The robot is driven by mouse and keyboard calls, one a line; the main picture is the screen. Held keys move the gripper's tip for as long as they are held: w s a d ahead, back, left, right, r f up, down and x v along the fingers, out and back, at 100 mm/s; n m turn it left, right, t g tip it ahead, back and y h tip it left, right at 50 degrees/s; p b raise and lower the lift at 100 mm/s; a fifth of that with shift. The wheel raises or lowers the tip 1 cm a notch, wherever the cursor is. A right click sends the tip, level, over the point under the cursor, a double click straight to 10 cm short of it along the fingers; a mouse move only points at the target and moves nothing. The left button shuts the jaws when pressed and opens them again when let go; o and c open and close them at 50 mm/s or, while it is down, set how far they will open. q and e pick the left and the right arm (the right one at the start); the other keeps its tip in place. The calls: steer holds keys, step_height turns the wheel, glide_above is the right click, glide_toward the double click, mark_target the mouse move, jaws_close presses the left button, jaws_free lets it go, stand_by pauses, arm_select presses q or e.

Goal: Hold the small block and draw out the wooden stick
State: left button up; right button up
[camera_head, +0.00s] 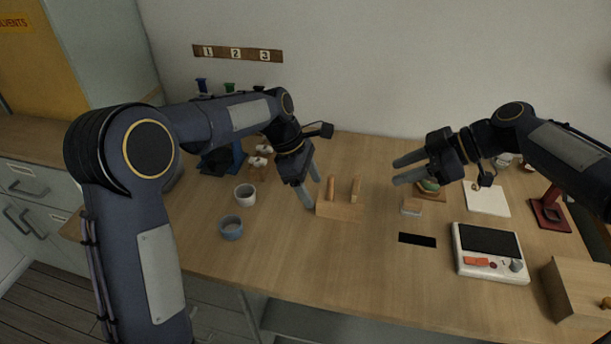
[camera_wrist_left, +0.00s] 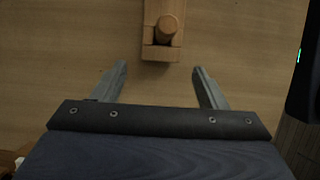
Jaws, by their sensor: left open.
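A light wooden block (camera_head: 340,211) sits on the table in front of my left gripper, with a round wooden stick (camera_head: 331,187) standing up from its left part and another upright wooden piece (camera_head: 356,188) at its right. In the left wrist view the block (camera_wrist_left: 160,54) lies just beyond the fingertips, and the round end of the stick (camera_wrist_left: 166,27) shows on it. My left gripper (camera_head: 311,188) is open and empty, its fingers apart (camera_wrist_left: 160,68), close to the block's left side. My right gripper (camera_head: 396,171) is open and empty, above the table to the right of the block.
A white cup (camera_head: 245,195) and a blue-grey bowl (camera_head: 231,229) stand left of the block. To the right are a small pale-topped block (camera_head: 411,206), a dark slot (camera_head: 417,240), a white device (camera_head: 491,268) and a wooden box (camera_head: 575,298). Table in front of the block is clear.

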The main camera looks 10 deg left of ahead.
mark_target(341, 206)
arm_select(q)
steer(key=shift+x, duration=2.45)
steer(key=c, duration=1.2)
arm_select(e)
steer(key=shift+o, duration=0.2)
